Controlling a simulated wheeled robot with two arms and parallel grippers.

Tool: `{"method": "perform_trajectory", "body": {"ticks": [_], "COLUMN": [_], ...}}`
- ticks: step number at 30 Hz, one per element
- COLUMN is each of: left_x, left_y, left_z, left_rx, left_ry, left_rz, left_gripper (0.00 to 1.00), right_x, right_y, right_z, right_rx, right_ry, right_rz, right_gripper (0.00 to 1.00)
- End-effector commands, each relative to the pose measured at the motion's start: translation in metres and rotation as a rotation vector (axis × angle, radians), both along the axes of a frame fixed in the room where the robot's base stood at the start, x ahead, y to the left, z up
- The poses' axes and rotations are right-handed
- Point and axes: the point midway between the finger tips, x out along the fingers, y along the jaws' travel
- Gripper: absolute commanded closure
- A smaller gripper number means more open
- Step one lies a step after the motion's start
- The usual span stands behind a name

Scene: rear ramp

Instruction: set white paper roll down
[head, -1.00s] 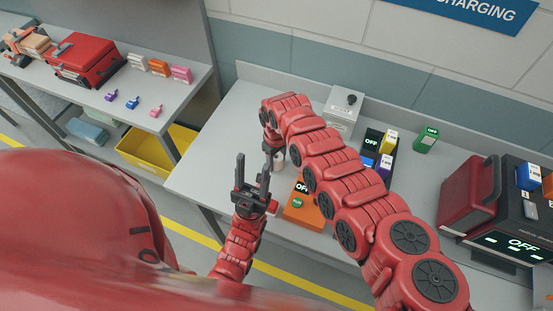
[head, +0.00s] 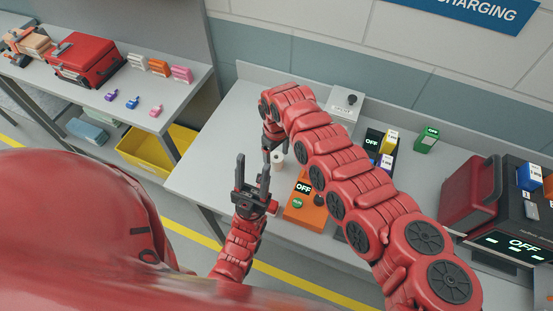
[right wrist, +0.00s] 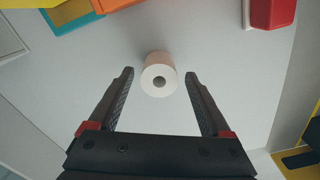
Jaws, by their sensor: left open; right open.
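The white paper roll (head: 278,157) stands upright on the grey table, beside the orange device. In the right wrist view the roll (right wrist: 159,75) shows its end with the dark core hole. My right gripper (right wrist: 159,76) is open, with one fingertip on each side of the roll and a visible gap to both. In the head view my right gripper (head: 267,150) is just left of the roll and partly hidden by its own arm. My left gripper (head: 253,160) is open and empty, pointing up at the front of the table.
An orange device (head: 305,205) with an OFF display lies right of the roll. A grey box (head: 343,104) and a green OFF block (head: 427,139) stand farther back. A red case (head: 470,194) is at the right. The table's left part is clear.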

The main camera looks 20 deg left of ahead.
Motion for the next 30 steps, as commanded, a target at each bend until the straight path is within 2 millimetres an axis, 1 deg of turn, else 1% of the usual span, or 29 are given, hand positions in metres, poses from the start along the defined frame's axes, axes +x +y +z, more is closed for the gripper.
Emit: {"method": "perform_trajectory", "body": {"ticks": [1,6,10,13,18,30], "left_x": [0.000,0.000,0.000,0.000,0.000,0.000], "left_y": [0.000,0.000,0.000,0.000,0.000,0.000], "left_z": [-0.008,-0.024,-0.033,-0.036,-0.036,-0.036], "left_rx": [0.000,0.000,0.000,0.000,0.000,0.000], "left_ry": [0.001,0.000,0.000,0.000,0.000,0.001], "left_rz": [0.000,0.000,0.000,0.000,0.000,0.000], "left_gripper": [0.50,0.50,0.50,0.50,0.50,0.50], "right_x": [0.004,0.003,0.002,0.002,0.001,0.001], "right_y": [0.001,0.001,0.001,0.001,0.001,0.001], "right_z": [0.009,0.047,0.070,0.083,0.090,0.090], "right_rx": [0.009,0.008,0.006,0.003,0.003,0.002], "right_ry": [-0.010,-0.009,-0.006,-0.006,-0.003,-0.002], "right_rz": [-0.003,-0.001,-0.001,-0.001,0.000,0.000], "right_gripper": [0.18,0.18,0.18,0.18,0.18,0.18]}}
